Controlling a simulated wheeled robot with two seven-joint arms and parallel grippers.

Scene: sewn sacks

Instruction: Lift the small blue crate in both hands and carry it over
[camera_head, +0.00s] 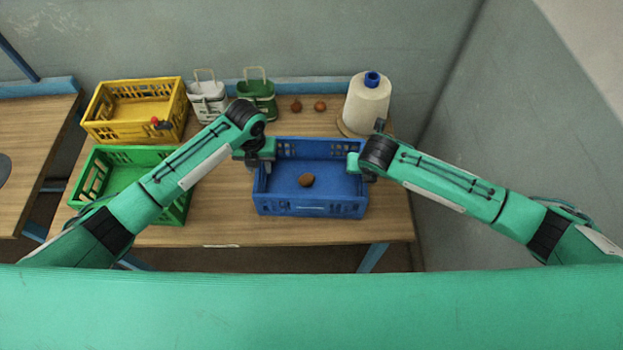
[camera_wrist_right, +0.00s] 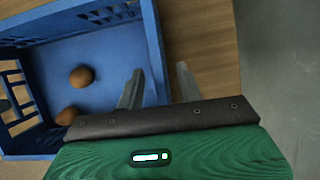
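The small blue crate (camera_head: 310,208) stands on the wooden table in front of me. A brown roundish thing (camera_head: 306,180) lies on its floor; the right wrist view shows two brown roundish things (camera_wrist_right: 81,76) in the crate (camera_wrist_right: 152,40). My left gripper (camera_head: 256,165) is at the crate's left wall; its fingers are too small to read. My right gripper (camera_head: 359,168) is at the right wall. In the right wrist view its fingers (camera_wrist_right: 160,70) stand apart, one inside and one outside the wall, with a gap visible beside the wall.
A green crate (camera_head: 178,212) stands close on the left, with a yellow crate (camera_head: 133,131) behind it. A white basket (camera_head: 207,103), a green basket (camera_head: 257,100), two small brown things (camera_head: 320,106) and a large thread cone (camera_head: 367,105) stand behind the blue crate. Another table (camera_head: 35,150) is at far left.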

